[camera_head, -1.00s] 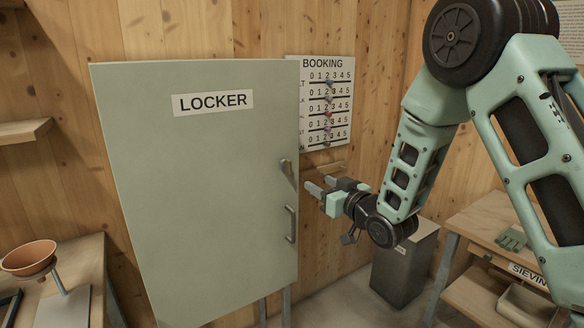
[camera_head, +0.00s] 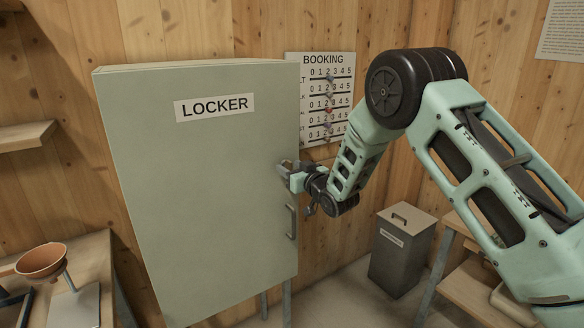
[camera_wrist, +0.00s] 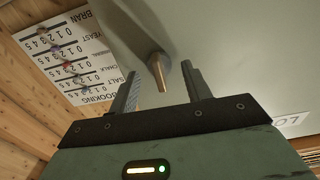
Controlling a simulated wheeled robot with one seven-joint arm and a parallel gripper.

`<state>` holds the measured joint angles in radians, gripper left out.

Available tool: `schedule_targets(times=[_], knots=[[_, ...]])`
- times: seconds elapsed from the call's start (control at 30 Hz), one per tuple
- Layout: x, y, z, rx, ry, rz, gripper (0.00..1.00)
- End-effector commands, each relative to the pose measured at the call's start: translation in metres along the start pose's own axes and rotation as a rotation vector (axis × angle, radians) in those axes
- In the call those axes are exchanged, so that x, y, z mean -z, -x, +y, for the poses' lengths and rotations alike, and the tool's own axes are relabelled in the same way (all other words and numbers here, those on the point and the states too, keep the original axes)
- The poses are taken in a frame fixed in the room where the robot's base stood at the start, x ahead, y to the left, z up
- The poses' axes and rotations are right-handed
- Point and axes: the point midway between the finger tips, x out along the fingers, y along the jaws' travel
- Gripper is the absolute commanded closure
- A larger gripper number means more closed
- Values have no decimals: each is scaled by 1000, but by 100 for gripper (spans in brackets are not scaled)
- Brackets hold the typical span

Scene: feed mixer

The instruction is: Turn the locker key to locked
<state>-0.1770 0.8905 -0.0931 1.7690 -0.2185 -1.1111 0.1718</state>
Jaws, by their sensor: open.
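The grey-green locker (camera_head: 200,180) stands shut with its labelled door facing me. The locker key (camera_wrist: 158,72) shows in the wrist view as a short bar with a brownish end, sticking out from the door. It lies between the two fingers of my gripper (camera_head: 284,168), which is open around it, with a gap on both sides. In the head view my gripper is at the door's right edge, above the vertical door handle (camera_head: 291,222), and hides the key. I cannot tell which way the key is turned.
The booking board (camera_head: 327,98) hangs on the wooden wall just behind my gripper. A grey lidded bin (camera_head: 400,255) stands on the floor at right, beside a wooden bench. At left a bench holds an orange bowl (camera_head: 41,262). A shelf (camera_head: 25,136) is above it.

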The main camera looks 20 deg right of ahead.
Motion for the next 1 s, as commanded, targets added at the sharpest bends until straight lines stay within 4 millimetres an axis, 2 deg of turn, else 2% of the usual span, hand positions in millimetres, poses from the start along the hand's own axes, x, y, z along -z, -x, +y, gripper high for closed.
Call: schedule_targets(times=[0.17,0.3,0.33,0.67,1.0], knots=[[0,0,0,0,0,0,52],[0,0,0,0,0,0,90],[0,0,0,0,0,-1,94],[-3,0,0,0,33,0,94],[-7,0,-2,0,245,4,94]])
